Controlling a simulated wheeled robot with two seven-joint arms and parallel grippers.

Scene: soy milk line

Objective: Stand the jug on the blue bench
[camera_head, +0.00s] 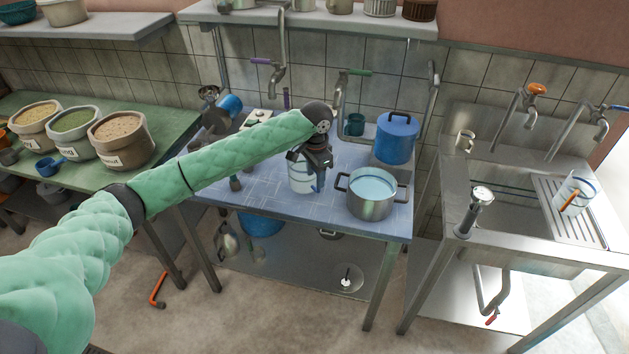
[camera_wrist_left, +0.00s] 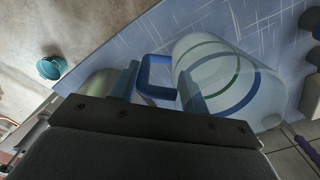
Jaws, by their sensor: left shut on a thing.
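The jug (camera_head: 300,176) is pale and see-through with coloured bands and a blue handle. In the head view it is upright at the blue bench (camera_head: 268,204), partly hidden by my gripper; I cannot tell whether its base touches the top. My left gripper (camera_head: 318,180) is beside it, on the handle side. In the left wrist view the jug (camera_wrist_left: 225,82) is right of centre, its blue handle (camera_wrist_left: 157,76) between the fingers of my left gripper (camera_wrist_left: 160,90), which is shut on it. My right gripper is not in view.
A steel pot (camera_head: 371,207) of pale liquid stands close right of the jug. Behind it is a blue lidded pot (camera_head: 396,138). Taps rise along the bench's back. Bench room is clear in front and left of the jug. A steel sink (camera_head: 500,190) stands at right.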

